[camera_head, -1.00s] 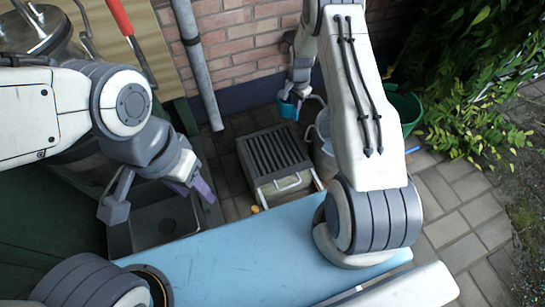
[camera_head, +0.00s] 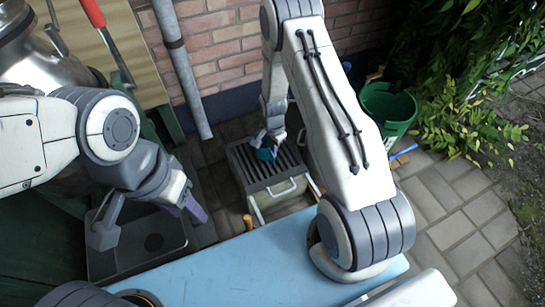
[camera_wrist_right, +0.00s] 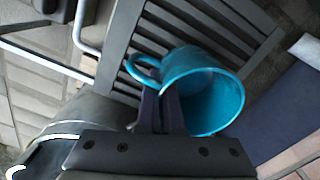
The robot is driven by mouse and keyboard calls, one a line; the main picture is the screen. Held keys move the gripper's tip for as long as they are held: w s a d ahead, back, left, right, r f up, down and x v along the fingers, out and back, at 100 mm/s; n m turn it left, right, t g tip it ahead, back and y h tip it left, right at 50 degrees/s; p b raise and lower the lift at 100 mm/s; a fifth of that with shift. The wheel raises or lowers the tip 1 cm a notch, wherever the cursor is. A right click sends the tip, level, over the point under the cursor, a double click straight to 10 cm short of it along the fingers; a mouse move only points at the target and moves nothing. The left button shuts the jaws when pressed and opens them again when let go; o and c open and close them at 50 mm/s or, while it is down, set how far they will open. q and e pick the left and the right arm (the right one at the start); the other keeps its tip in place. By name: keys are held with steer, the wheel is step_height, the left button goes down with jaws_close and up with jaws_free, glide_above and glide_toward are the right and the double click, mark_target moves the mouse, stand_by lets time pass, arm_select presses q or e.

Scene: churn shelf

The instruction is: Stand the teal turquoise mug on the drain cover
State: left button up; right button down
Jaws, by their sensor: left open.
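The teal turquoise mug (camera_head: 265,155) is over the dark slatted grate (camera_head: 243,172), which I take as the drain cover. In the right wrist view, the mug (camera_wrist_right: 210,88) has its opening towards the camera and its handle at the upper left. My right gripper (camera_head: 272,140) is shut on the mug's wall near the handle; its fingers (camera_wrist_right: 163,108) show in the right wrist view. The slats (camera_wrist_right: 240,30) show behind the mug; I cannot tell whether it touches them.
The dark basin (camera_head: 125,258) lies at the lower left. A green bucket (camera_head: 388,108) stands at the right. A grey pipe (camera_head: 180,65) and brick wall (camera_head: 225,45) are behind.

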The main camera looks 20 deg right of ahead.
step_height(320, 180, down, 3)
steer(key=shift+r+b, duration=0.15)
steer(key=shift+b, duration=0.35)
steer(key=shift+r, duration=0.15)
steer(key=shift+f, duration=0.2)
steer(key=c, duration=1.1)
jaws_free()
arm_select(q)
steer(key=shift+f, duration=0.85)
arm_select(e)
steer(key=shift+r, duration=0.1)
